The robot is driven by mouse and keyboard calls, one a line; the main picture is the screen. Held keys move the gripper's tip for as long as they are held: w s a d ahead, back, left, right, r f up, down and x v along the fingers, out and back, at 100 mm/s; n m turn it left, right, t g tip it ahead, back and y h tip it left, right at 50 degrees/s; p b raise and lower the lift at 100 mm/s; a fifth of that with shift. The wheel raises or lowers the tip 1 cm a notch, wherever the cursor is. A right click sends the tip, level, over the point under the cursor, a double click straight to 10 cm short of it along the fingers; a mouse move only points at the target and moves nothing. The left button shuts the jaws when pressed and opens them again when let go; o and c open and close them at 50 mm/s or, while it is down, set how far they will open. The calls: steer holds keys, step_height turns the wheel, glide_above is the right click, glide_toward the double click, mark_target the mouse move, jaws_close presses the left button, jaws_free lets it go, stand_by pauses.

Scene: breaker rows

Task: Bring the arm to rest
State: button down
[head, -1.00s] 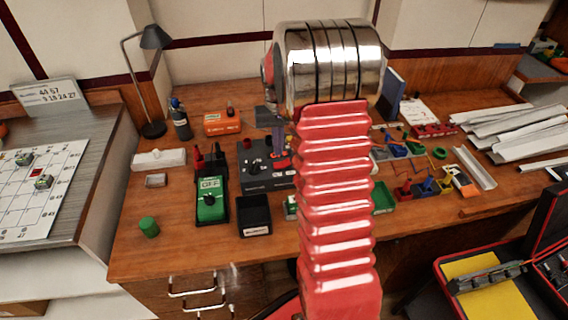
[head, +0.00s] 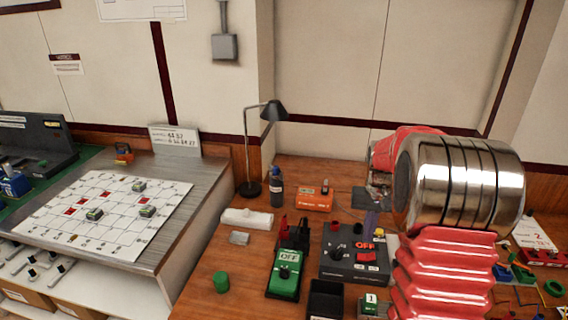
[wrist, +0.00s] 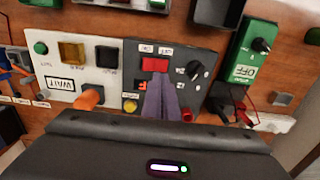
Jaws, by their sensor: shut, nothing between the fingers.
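My arm, a red ribbed sleeve with a shiny metal joint, stands at the right of the head view. My gripper (head: 371,226) shows past the joint, partly hidden by it. In the wrist view its two purple-grey fingers (wrist: 160,101) are together with nothing between them. They point at the dark grey control box (wrist: 172,58), in front of its red switch (wrist: 155,64). I cannot tell whether they touch it. The box also shows in the head view (head: 341,270), with a knob and a red OFF label.
A white grid board (head: 105,215) lies on the left counter. A white WAIT panel (wrist: 78,62) is beside the box.

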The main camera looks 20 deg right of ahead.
steer(key=s+a+r+n+t, duration=0.2)
steer(key=s+a+r, duration=0.5)
steer(key=s+a, duration=0.4)
steer(key=s+a+r+n+t, duration=0.3)
steer(key=s+a+r, duration=0.4)
steer(key=s+a, duration=0.5)
steer(key=shift+s+a+t, duration=0.15)
steer(key=shift+a+t, duration=0.15)
steer(key=shift+a, duration=0.85)
